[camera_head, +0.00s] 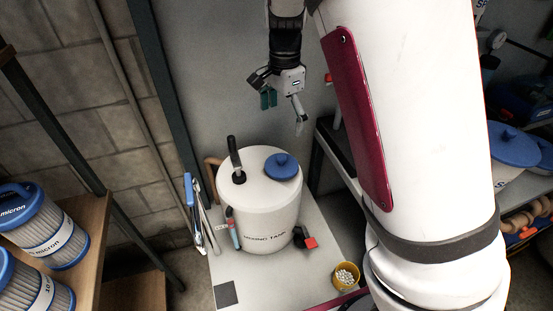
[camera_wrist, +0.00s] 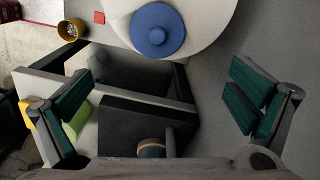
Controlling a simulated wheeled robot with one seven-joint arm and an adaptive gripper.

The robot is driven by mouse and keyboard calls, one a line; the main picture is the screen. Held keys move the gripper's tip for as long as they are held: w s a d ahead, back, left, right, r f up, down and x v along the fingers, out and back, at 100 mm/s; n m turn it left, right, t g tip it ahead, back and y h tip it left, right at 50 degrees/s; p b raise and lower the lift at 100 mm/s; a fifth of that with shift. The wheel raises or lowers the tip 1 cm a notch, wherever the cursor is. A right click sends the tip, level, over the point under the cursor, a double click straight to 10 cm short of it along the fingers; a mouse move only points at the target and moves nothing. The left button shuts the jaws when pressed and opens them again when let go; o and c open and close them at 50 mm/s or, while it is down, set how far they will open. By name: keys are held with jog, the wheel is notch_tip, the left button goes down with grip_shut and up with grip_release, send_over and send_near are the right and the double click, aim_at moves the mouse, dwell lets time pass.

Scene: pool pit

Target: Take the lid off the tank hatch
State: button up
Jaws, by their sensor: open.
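A white mixing tank (camera_head: 262,215) stands upright on a light bench top in the head view. A round blue lid (camera_head: 283,166) with a knob sits on the right part of the tank's top, covering the hatch. In the wrist view the blue lid (camera_wrist: 157,30) is near the top middle, on the white tank top (camera_wrist: 220,22). My gripper (camera_head: 284,106) is above and slightly right of the tank in the head view, apart from the lid. In the wrist view its two green-padded fingers (camera_wrist: 158,112) are spread wide with nothing held between them.
A black handle (camera_head: 235,160) stands up from the tank top, left of the lid. A yellow cup of white pellets (camera_head: 346,275) and a red-topped item (camera_head: 309,242) are right of the tank. Blue-handled tools (camera_head: 193,205) hang left. Filter cartridges (camera_head: 45,230) stand on a wooden shelf.

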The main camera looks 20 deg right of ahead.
aim_at(280, 158)
notch_tip(280, 158, down, 8)
jog(key=shift+f, duration=0.2)
jog(key=shift+s+a+f, duration=0.15)
jog(key=shift+a+f, duration=0.05)
jog(key=shift+f, duration=0.7)
jog(key=shift+s+a+f, duration=0.1)
jog(key=shift+a+f, duration=0.05)
jog(key=shift+f, duration=0.7)
jog(key=shift+s+a+f, duration=0.15)
jog(key=shift+a+f, duration=0.05)
jog(key=shift+f, duration=0.7)
jog(key=c, duration=1.6)
jog(key=shift+s, duration=0.1)
jog(key=shift+c, duration=0.3)
